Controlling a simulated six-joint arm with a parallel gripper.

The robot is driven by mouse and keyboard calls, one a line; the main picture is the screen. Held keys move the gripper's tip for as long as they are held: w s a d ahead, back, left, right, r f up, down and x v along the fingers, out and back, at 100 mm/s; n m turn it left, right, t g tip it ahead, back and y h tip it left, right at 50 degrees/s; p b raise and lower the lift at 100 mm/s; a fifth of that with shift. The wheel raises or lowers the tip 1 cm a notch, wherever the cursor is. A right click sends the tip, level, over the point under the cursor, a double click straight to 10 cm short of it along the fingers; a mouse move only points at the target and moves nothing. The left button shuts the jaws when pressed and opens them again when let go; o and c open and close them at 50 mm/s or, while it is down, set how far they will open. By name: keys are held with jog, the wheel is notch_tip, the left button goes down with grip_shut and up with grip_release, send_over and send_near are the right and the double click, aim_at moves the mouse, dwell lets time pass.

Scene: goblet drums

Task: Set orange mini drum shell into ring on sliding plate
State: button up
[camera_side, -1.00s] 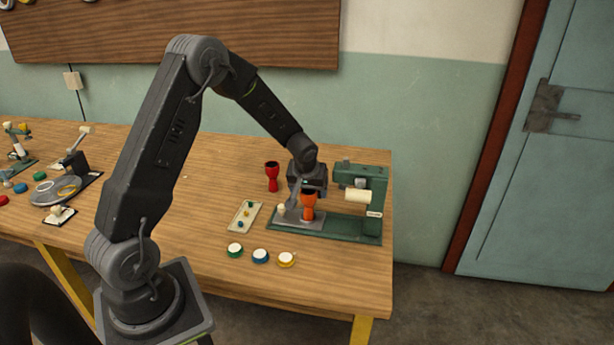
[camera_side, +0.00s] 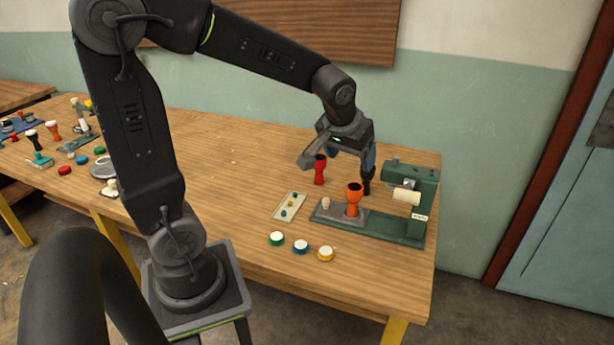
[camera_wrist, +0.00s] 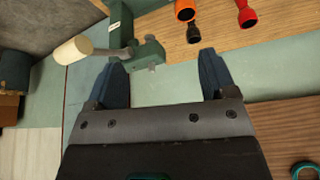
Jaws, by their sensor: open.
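The orange mini drum shell (camera_side: 353,198) stands upright on the grey sliding plate (camera_side: 328,215) of the green machine (camera_side: 412,185). Its foot meets the plate, but the ring there is too small to make out. In the wrist view the orange shell (camera_wrist: 185,10) shows at the top edge, partly cut off. My gripper (camera_side: 340,160) is open and empty, above and behind the shell, apart from it. Its two blue fingers are spread in the wrist view (camera_wrist: 164,78).
A red shell (camera_side: 320,170) and a black shell (camera_side: 368,182) stand behind the machine, close to my gripper. A pale tray (camera_side: 290,207) with small coloured pieces lies left of the machine. Green (camera_side: 277,239), blue (camera_side: 301,247) and yellow (camera_side: 325,254) rimmed discs lie in front.

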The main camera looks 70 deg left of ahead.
jog(key=s+d+r+m+h, duration=0.1)
jog(key=s+d+r+m, duration=0.1)
jog(key=s+d, duration=0.3)
jog(key=s+d+r+m+t+h, duration=0.1)
jog(key=s+d+r+m, duration=0.1)
jog(key=s, duration=0.8)
jog(key=d+m, duration=0.1)
jog(key=d, duration=0.1)
jog(key=shift+d+m, duration=0.4)
